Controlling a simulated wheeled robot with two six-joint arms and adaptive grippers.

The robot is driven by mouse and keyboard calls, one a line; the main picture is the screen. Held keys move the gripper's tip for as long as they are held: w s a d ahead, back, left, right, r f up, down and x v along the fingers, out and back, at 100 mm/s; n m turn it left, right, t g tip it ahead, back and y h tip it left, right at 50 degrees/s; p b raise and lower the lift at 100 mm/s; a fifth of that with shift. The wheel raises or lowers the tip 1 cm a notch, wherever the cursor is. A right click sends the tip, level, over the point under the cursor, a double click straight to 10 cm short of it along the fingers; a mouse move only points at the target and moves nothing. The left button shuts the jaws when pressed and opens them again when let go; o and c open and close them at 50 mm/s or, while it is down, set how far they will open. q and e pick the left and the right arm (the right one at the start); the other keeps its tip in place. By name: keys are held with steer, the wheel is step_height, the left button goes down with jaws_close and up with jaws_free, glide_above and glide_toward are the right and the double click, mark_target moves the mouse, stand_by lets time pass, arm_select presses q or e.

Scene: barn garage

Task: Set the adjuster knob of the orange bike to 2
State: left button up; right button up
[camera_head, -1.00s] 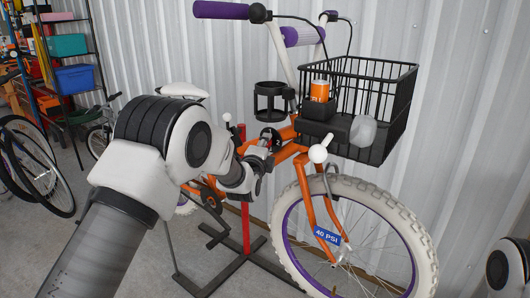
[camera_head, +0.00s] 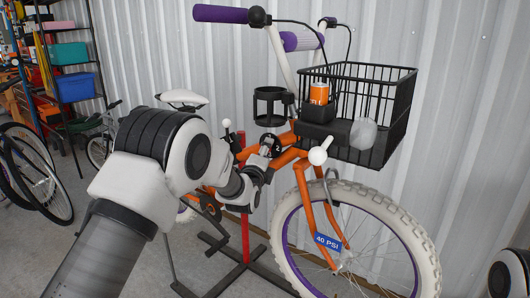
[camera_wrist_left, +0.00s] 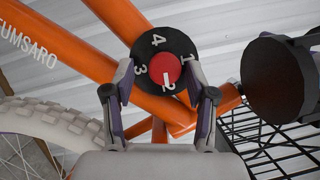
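The orange bike (camera_head: 318,215) stands upright on a stand, with its front wheel to the right. Its adjuster knob (camera_head: 276,149) is on the frame; the wrist view shows it as a black disc (camera_wrist_left: 177,43) numbered 1 to 4 with a red centre (camera_wrist_left: 162,66). The white line on the red centre points down, toward the 2. My left gripper (camera_head: 266,168) is just below and in front of the knob. In the wrist view its two fingers (camera_wrist_left: 160,80) are spread, one on each side of the disc's lower half; I cannot tell whether they touch. My right gripper is out of view.
A black wire basket (camera_head: 385,105) and a cup holder (camera_head: 268,105) sit on the bike above the knob. Other bikes (camera_head: 35,170) and a shelf stand at left; a corrugated wall is behind.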

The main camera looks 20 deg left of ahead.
arm_select(q)
steer(key=shift+r, duration=0.15)
steer(key=s+f, duration=0.1)
steer(key=s, duration=1.1)
steer(key=shift+d+f, duration=0.15)
steer(key=shift+d, duration=0.05)
steer(key=shift+f, duration=0.1)
